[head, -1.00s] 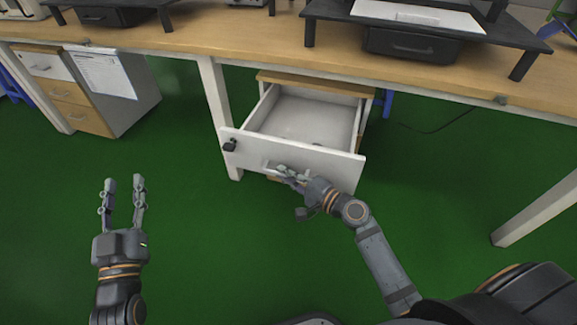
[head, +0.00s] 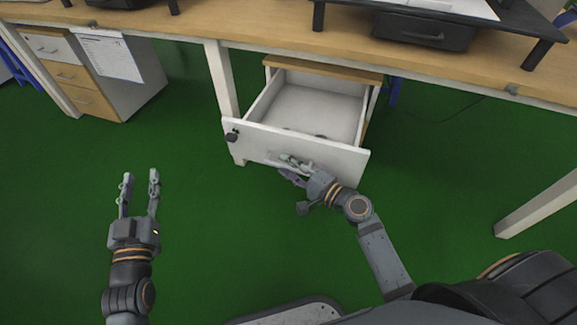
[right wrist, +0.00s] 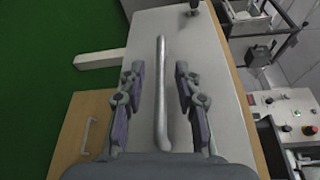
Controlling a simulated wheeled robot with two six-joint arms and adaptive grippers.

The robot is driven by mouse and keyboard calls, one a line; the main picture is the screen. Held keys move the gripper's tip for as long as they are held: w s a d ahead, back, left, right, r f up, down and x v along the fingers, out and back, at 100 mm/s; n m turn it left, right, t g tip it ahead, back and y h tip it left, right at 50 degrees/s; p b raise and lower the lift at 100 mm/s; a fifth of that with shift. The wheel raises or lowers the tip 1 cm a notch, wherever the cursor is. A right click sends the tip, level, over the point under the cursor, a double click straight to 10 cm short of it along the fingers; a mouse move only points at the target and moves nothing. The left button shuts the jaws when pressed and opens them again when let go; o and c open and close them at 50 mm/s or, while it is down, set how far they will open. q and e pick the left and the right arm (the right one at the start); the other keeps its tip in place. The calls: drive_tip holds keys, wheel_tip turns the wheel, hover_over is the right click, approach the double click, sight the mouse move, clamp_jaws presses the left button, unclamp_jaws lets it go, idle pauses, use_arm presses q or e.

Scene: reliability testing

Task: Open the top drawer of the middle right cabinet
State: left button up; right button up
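The white top drawer (head: 300,148) of the cabinet under the desk is pulled well out, with its empty-looking inside largely visible. Its front has a dark lock with a key (head: 232,136). In the right wrist view the drawer's long bar handle (right wrist: 162,95) lies between the spread fingers of my right gripper (right wrist: 158,75), with a gap on both sides. In the head view my right gripper (head: 291,168) is at the drawer front, covering part of the handle. My left gripper (head: 139,180) is open and empty over the floor at the left.
The wooden desk (head: 270,48) runs across the back, with a leg (head: 221,85) left of the drawer and another at right. A second drawer cabinet (head: 130,85) stands at far left. The green floor around the left gripper is clear.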

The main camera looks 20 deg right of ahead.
drive_tip(key=v, duration=0.7)
drive_tip(key=shift+s, duration=0.2)
drive_tip(key=shift+d, duration=0.15)
